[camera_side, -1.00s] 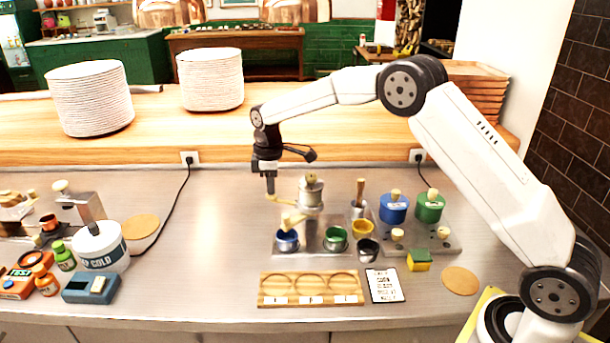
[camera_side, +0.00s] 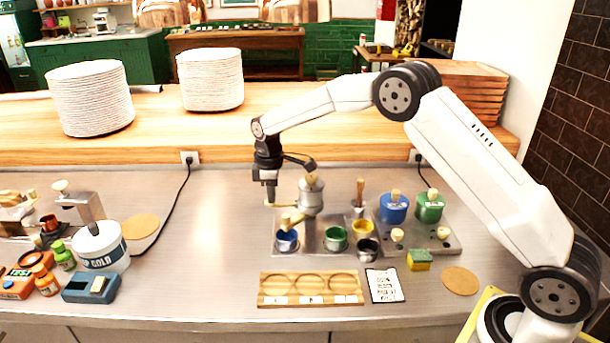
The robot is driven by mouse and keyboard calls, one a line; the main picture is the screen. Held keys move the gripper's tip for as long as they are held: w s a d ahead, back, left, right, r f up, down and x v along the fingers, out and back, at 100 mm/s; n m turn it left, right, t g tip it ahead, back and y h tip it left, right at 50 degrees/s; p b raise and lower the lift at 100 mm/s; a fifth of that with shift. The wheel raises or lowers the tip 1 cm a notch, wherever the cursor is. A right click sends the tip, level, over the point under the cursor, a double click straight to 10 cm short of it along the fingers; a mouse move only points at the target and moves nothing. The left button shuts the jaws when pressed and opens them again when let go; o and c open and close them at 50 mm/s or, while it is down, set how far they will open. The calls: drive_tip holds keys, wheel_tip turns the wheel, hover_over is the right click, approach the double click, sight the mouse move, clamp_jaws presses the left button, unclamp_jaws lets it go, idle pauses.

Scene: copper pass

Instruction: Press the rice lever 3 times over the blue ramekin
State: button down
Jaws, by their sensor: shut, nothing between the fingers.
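The rice dispenser (camera_side: 312,197) is a grey metal canister with a wooden knob on top, standing on a metal base plate. Its pale lever (camera_side: 280,205) sticks out to the left. My gripper (camera_side: 270,200) points down, shut and empty, at the outer end of the lever. It appears to touch the lever, but I cannot tell for sure. The ramekin's inside is partly hidden by the spout.
A green ramekin (camera_side: 335,239), a yellow one (camera_side: 361,228) and a dark one (camera_side: 367,249) stand to the right. Blue (camera_side: 393,210) and green (camera_side: 430,207) lidded pots stand farther right. A wooden three-ring board (camera_side: 310,289) lies in front.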

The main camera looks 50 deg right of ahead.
drive_tip(key=shift+f, duration=0.3)
drive_tip(key=shift+r, duration=2.3)
drive_tip(key=shift+f, duration=2.3)
drive_tip(key=shift+r, duration=2.35)
